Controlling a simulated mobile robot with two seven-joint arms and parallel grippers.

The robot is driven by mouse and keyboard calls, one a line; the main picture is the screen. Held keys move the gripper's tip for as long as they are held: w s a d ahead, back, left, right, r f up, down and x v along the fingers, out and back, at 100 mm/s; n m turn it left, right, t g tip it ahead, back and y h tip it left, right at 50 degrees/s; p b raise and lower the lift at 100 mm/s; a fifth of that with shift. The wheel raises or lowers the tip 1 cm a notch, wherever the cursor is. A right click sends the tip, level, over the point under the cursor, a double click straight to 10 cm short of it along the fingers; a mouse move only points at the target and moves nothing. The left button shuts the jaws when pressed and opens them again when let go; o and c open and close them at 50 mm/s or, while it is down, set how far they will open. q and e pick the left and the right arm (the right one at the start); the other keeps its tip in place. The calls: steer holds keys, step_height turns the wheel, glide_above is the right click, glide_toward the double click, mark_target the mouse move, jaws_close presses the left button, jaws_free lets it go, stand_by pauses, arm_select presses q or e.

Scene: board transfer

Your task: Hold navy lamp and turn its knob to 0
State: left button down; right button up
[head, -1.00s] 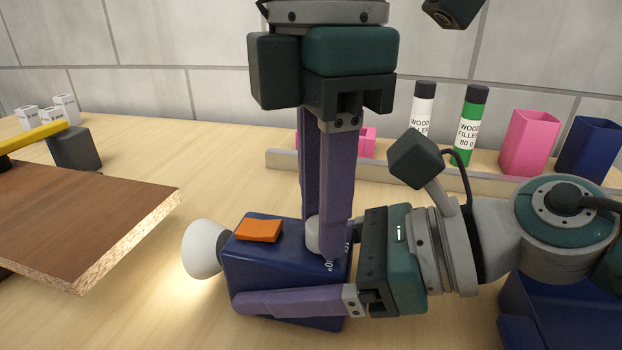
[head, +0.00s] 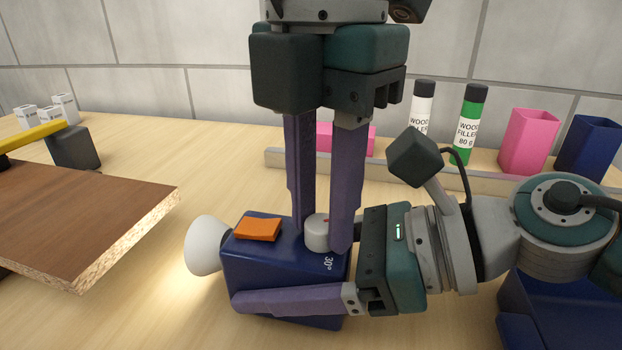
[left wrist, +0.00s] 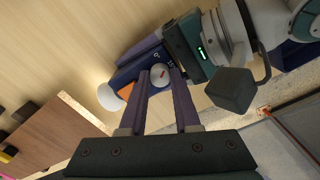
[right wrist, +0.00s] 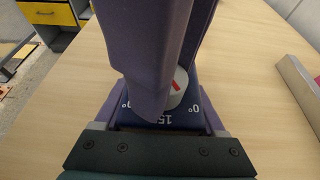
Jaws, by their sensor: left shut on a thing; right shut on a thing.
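The navy lamp (head: 270,268) lies on the table with its white bulb end (head: 203,246) to the left and an orange piece (head: 258,229) on top. My left gripper (head: 320,238) reaches down from above and is shut on the knob. My right gripper (head: 240,300) comes in from the right and is shut around the lamp body. I cannot tell which label the red mark meets.
A brown board (head: 85,220) juts in at the left. Bare table lies between board and lamp.

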arm_select(q)
steer(key=c, duration=0.7)
jaws_free()
steer(key=shift+o, duration=0.5)
steer(key=shift+s+d, duration=0.1)
